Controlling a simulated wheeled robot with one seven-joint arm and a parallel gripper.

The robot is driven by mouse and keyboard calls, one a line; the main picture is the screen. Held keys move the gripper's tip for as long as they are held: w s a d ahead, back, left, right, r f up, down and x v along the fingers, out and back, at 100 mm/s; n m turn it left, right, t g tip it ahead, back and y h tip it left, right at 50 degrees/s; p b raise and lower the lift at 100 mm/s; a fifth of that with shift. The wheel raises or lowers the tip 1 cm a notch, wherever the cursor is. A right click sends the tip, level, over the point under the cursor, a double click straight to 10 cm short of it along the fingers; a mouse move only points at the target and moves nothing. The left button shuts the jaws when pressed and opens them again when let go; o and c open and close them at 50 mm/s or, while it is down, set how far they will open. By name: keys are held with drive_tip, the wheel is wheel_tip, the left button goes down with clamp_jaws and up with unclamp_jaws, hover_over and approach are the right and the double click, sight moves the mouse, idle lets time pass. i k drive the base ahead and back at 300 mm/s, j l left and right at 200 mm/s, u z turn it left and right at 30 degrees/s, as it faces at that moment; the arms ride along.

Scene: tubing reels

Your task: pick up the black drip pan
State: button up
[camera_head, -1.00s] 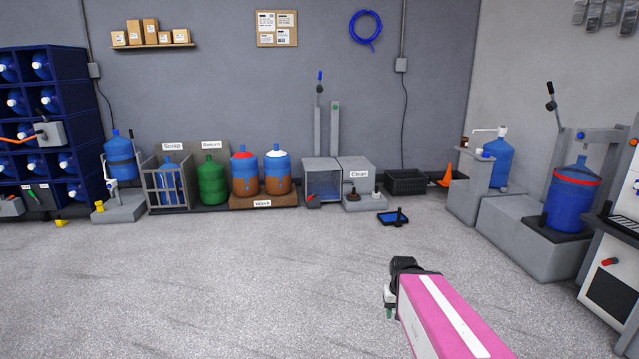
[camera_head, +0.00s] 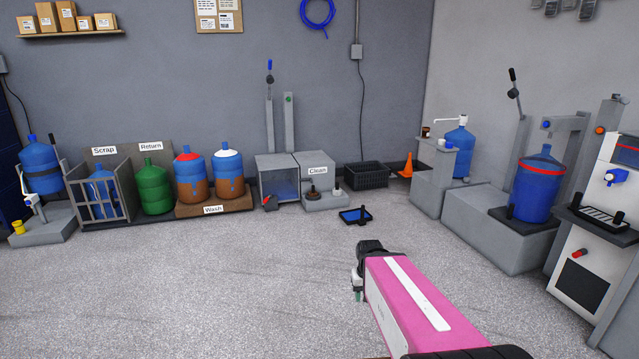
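A shallow black pan (camera_head: 346,219) with a blue inside and an upright black handle lies on the floor, in front of the grey Clean station. A black slotted tray (camera_head: 603,217) sits on the shelf of the white machine at the right; I cannot tell for sure which of the two is the drip pan. My gripper (camera_head: 358,296) is at the end of my pink arm, low in the middle. In the picture it is below the floor pan and well apart from it. Its fingers are small and mostly hidden, so its opening does not show.
The Clean station (camera_head: 326,193), a black crate (camera_head: 366,176) and an orange cone (camera_head: 407,166) stand behind the floor pan. A grey plinth (camera_head: 500,232) with a blue jug (camera_head: 537,188) stands to the right. Open floor (camera_head: 180,290) lies in front and left.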

sight(357, 210)
drive_tip(key=i, duration=1.85)
drive_tip(key=i+z, duration=0.2)
drive_tip(key=i, duration=0.35)
drive_tip(key=i+j+z, duration=0.15)
drive_tip(key=i, duration=0.35)
drive_tip(key=i+j+z, duration=0.2)
drive_tip(key=i, duration=0.35)
drive_tip(key=i+j+z, duration=0.2)
drive_tip(key=i, duration=0.3)
drive_tip(key=j, duration=0.15)
